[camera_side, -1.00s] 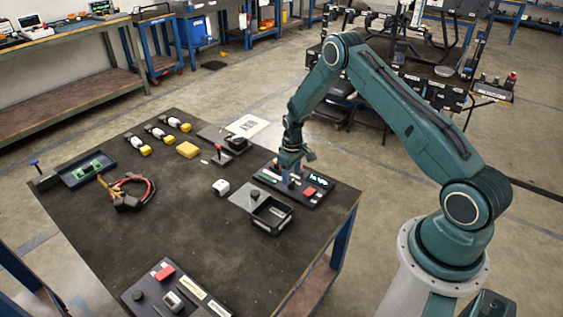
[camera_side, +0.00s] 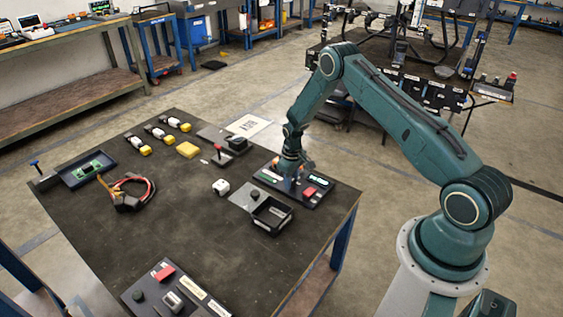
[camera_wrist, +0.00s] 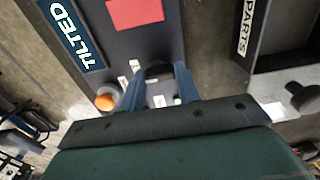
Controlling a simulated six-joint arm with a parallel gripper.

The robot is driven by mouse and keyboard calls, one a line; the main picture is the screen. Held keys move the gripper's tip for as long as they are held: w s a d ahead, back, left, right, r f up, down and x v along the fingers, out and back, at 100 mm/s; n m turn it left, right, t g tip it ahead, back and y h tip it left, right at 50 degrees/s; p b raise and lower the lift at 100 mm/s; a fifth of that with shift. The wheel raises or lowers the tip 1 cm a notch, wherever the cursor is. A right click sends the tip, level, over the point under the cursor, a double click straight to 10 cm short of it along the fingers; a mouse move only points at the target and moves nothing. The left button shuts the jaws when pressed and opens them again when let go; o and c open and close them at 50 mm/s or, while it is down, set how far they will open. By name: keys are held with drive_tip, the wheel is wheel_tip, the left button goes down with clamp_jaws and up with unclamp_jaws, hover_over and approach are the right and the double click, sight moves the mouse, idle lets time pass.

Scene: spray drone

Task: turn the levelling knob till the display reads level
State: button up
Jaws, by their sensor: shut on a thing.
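The display (camera_wrist: 72,32) in the wrist view reads TILTED. It is on a dark panel (camera_wrist: 150,42), which lies on the table in the side view; the display text is too small to read there. My gripper (camera_wrist: 158,74) points down at this panel, with its two blue fingers on either side of a dark knob (camera_wrist: 158,70). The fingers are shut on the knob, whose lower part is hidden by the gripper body. In the side view my gripper (camera_side: 291,180) is low over the panel, and the knob is hidden.
A red block (camera_wrist: 135,12) is on the panel, and an orange round part (camera_wrist: 105,102) is beside the left finger. A tray marked PARTS (camera_wrist: 244,28) lies to the right. A white cube (camera_side: 221,187) stands nearby. The table's middle is mostly clear.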

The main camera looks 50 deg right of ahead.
drive_tip(key=shift+m, duration=3)
drive_tip(key=o, duration=1)
wheel_tip(320, 180, up, 14)
drive_tip(key=shift+f, duration=0.1)
